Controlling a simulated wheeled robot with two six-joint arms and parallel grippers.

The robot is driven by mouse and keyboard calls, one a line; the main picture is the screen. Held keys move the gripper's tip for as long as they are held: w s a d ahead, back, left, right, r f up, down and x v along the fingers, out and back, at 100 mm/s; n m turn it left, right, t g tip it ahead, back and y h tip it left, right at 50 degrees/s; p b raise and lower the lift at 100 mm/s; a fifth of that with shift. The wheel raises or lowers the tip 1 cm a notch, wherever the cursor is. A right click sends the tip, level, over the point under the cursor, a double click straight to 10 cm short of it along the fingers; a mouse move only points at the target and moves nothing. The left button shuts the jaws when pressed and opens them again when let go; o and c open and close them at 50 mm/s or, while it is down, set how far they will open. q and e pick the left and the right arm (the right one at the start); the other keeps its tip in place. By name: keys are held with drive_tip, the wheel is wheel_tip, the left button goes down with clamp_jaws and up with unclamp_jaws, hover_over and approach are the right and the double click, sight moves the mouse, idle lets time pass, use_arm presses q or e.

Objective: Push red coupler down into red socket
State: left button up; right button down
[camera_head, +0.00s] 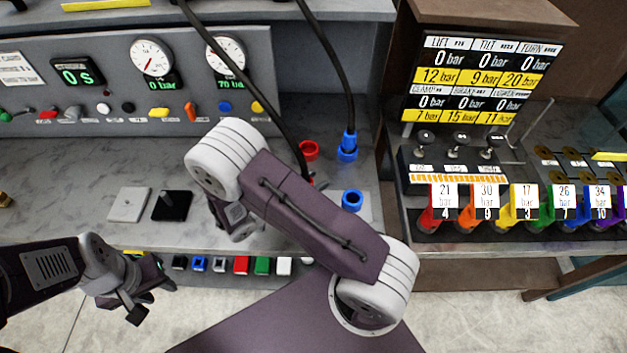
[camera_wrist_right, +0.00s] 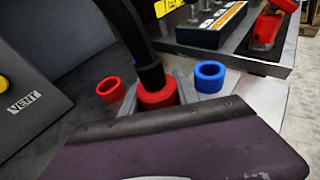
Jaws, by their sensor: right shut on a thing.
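The red coupler (camera_wrist_right: 157,95) hangs on a black hose, and in the right wrist view my right gripper (camera_wrist_right: 158,97) is shut on it, one grey finger on each side. In the head view only a sliver of the coupler (camera_head: 312,182) shows; my purple arm link covers the gripper. A red ring-shaped socket (camera_wrist_right: 110,89) stands open and empty beside the coupler; it also shows in the head view (camera_head: 309,150). What lies directly under the coupler is hidden, so I cannot tell whether it touches anything. My left gripper (camera_head: 152,302) is open and empty at the lower left.
A blue ring socket (camera_head: 352,200) is empty, and a blue coupler (camera_head: 347,147) on its hose stands behind it. The gauge panel (camera_head: 110,80) is at the back left. A valve rack with colored handles (camera_head: 500,210) stands at right. Small buttons line the bench front (camera_head: 240,265).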

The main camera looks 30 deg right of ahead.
drive_tip(key=shift+f+b, duration=0.45)
drive_tip(key=shift+f, duration=0.25)
drive_tip(key=c, duration=0.8)
unclamp_jaws()
drive_tip(key=shift+c, duration=0.2)
drive_tip(key=shift+a, duration=0.15)
drive_tip(key=b+v, duration=0.1)
drive_tip(key=v, duration=0.8)
